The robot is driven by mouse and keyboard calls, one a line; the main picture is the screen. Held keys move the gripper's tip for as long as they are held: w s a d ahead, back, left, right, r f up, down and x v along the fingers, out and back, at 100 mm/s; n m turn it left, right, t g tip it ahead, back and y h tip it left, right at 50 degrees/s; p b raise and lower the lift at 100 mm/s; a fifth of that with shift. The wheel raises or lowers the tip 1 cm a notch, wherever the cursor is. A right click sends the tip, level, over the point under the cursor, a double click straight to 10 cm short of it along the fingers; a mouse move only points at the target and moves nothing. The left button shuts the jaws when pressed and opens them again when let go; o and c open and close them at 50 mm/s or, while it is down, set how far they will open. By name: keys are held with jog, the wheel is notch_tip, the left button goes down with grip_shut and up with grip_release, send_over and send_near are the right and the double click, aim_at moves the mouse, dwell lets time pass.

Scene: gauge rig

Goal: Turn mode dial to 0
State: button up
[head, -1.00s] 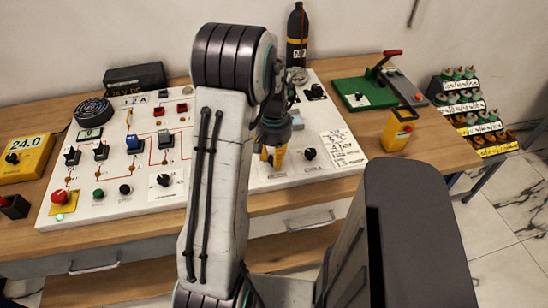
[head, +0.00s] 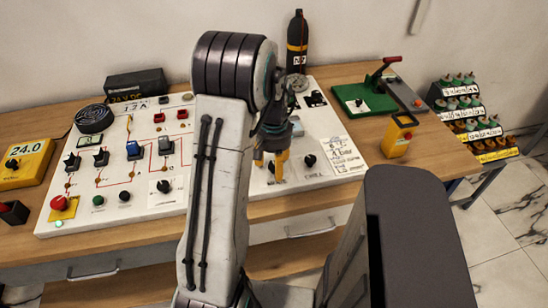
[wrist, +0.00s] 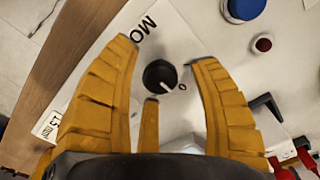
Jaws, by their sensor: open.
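The mode dial (wrist: 160,77) is a round black knob with a white mark on a white panel. In the wrist view it sits between the spread yellow fingers of my gripper (wrist: 166,80), with a clear gap on each side. A printed 0 (wrist: 182,87) is to its right and partial lettering "MO" (wrist: 143,29) is above. The white mark is on the side towards the 0; its exact angle is hard to tell. In the head view my open gripper (head: 270,164) points down over the panel, with the dial (head: 271,167) partly showing between the fingertips.
Another black knob (head: 310,160) stands just right of my gripper on the white panel (head: 326,178). Several switches and buttons fill the panel's left half. A yellow box (head: 397,138) and a green lever base (head: 362,98) stand to the right. A dark cylinder (head: 297,45) stands behind.

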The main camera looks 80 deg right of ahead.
aim_at(273, 169)
notch_tip(273, 169, up, 12)
dwell(0.6)
jog(key=shift+f, duration=0.1)
dwell(0.7)
jog(key=f, duration=0.1)
jog(key=a+f, duration=0.1)
jog(key=f, duration=0.1)
jog(key=shift+a+f, duration=0.15)
jog(key=shift+a, duration=0.1)
jog(key=w+a+r+n+t, duration=0.1)
jog(key=w+a+n, duration=0.5)
jog(key=a, duration=0.6)
jog(key=w+a+r+n+t, duration=0.1)
jog(key=w+a+r+n, duration=0.2)
jog(key=a, duration=1)
jog(key=w+a+r+n+t, duration=0.1)
jog(key=w+a+n, duration=0.9)
jog(key=a, duration=0.3)
jog(key=shift+w+r+t, duration=0.4)
jog(key=shift+w, duration=0.5)
